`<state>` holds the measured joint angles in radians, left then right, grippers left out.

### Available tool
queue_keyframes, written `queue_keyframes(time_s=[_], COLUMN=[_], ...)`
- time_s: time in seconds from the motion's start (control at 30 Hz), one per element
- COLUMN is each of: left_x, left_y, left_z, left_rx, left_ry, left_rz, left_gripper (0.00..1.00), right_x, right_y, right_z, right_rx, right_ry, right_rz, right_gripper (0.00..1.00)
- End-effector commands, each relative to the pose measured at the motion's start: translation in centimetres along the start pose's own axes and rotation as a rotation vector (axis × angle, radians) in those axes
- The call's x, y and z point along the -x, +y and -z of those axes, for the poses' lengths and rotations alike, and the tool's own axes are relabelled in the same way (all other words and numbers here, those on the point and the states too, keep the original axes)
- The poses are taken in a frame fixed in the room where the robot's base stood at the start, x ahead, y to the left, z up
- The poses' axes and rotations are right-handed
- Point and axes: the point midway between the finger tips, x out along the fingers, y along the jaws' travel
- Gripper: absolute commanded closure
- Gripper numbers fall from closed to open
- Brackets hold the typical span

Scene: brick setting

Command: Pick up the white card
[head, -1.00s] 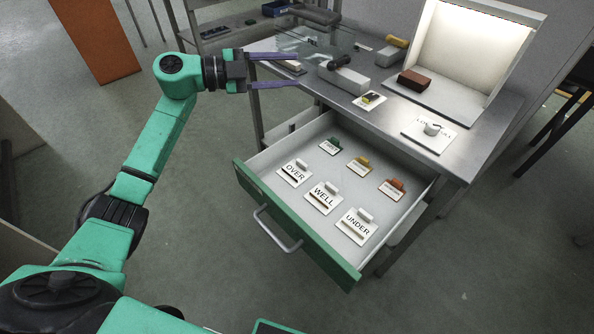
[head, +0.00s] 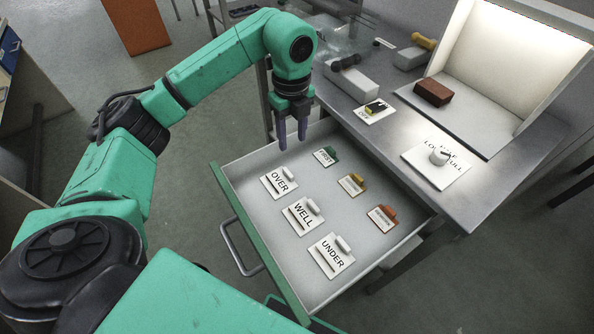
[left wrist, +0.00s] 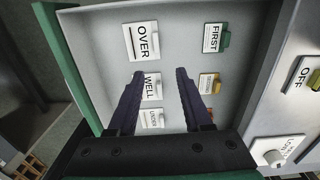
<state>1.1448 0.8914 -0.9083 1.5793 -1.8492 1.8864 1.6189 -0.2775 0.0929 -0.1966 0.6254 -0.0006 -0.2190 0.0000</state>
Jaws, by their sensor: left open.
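Three white cards with white grips lie in the open drawer (head: 231,168): OVER (head: 277,183), WELL (head: 300,219) and UNDER (head: 327,260). Beside them lie the FIRST card with a green grip (head: 325,157), a card with a yellow grip (head: 350,185) and one with an orange grip (head: 381,219). My left gripper (head: 292,140) is open and empty, pointing down above the drawer's back end near OVER and FIRST. In the left wrist view its fingers (left wrist: 159,74) are apart, with OVER (left wrist: 142,41) ahead and WELL (left wrist: 152,87) partly behind one finger. My right gripper is not visible.
The metal bench (head: 395,142) beside the drawer holds an OFF plate (head: 372,113), a plate with a white knob (head: 437,168), a reddish-brown block (head: 433,93) and a lit booth (head: 505,60). The drawer's green front with its handle (head: 238,250) stands out over the floor.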

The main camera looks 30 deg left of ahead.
Motion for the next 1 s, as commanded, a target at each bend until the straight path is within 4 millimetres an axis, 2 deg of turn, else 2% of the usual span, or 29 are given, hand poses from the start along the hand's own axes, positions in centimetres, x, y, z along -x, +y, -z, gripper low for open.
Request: queue_keyframes(time_s=[0.2, 0.27, 0.47, 0.6, 0.7, 0.9, 0.97, 1.0], left_x=[-5.6, -6.9, -9.6, -12.4, -13.6, -13.7, -13.7, -13.7], left_y=[0.1, 0.1, 0.0, 0.0, 0.0, -0.1, -0.1, -0.1], left_z=[0.1, 0.1, 0.0, -0.2, -0.3, -0.3, -0.3, -0.3], left_rx=[0.000, -0.001, -0.001, -0.002, -0.001, -0.002, -0.002, -0.002], left_ry=[0.005, 0.005, 0.006, 0.006, 0.005, 0.004, 0.004, 0.004], left_rz=[-0.004, -0.003, -0.002, -0.002, -0.001, 0.001, 0.001, 0.001], left_gripper=[0.50, 0.50, 0.50, 0.50, 0.50, 0.50, 0.73, 0.88], right_x=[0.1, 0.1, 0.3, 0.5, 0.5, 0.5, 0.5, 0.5], right_y=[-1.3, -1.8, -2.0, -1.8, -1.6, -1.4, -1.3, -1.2], right_z=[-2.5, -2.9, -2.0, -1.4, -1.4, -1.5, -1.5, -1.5], right_rx=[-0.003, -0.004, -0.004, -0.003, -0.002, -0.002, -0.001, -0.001], right_ry=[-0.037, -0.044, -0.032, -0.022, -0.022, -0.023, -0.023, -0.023], right_rz=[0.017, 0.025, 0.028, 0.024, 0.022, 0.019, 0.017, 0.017], right_gripper=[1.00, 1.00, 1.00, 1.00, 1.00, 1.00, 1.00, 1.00])
